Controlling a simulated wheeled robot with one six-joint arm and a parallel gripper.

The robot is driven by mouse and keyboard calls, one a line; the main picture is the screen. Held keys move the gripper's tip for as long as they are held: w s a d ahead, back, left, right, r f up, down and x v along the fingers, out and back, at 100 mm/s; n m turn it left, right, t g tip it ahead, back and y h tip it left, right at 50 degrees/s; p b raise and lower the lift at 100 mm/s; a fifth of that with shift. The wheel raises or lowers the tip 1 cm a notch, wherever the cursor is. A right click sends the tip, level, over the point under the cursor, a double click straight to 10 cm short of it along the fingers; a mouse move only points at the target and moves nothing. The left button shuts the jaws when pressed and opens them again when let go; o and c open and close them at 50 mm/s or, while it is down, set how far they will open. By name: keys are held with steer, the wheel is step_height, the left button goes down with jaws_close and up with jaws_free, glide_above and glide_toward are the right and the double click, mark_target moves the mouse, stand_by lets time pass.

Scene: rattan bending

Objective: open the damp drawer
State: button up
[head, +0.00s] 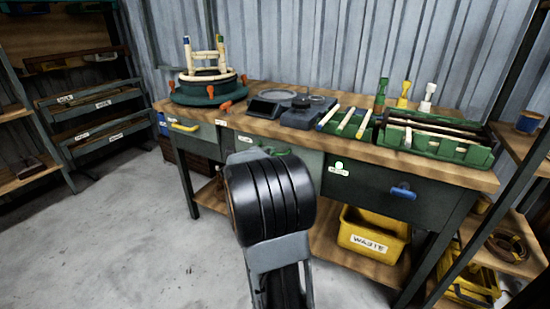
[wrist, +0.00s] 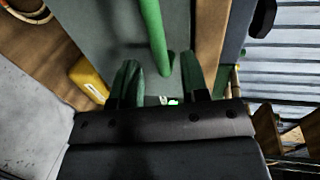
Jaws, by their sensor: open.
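The bench (head: 455,172) has three drawers in a row, and I cannot read which label says damp. The middle drawer (head: 307,162) is grey-green and closed, with a green handle (head: 281,152) mostly hidden behind my arm. In the wrist view that green bar handle (wrist: 152,32) stands out from the drawer front (wrist: 98,25). My gripper (wrist: 159,66) is open, one finger on each side of the bar's near end. I cannot tell whether they touch it. In the head view my arm hides the gripper.
The left drawer has a yellow handle (head: 184,127) and the right drawer a blue one (head: 403,192); both are closed. A yellow waste bin (head: 372,234) sits on the lower shelf. A green tray (head: 450,150) with sticks stands on the bench. The floor at left is clear.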

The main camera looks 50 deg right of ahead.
mark_target(290, 147)
steer(key=shift+b+x, duration=0.45)
steer(key=shift+x, duration=1.7)
jaws_close()
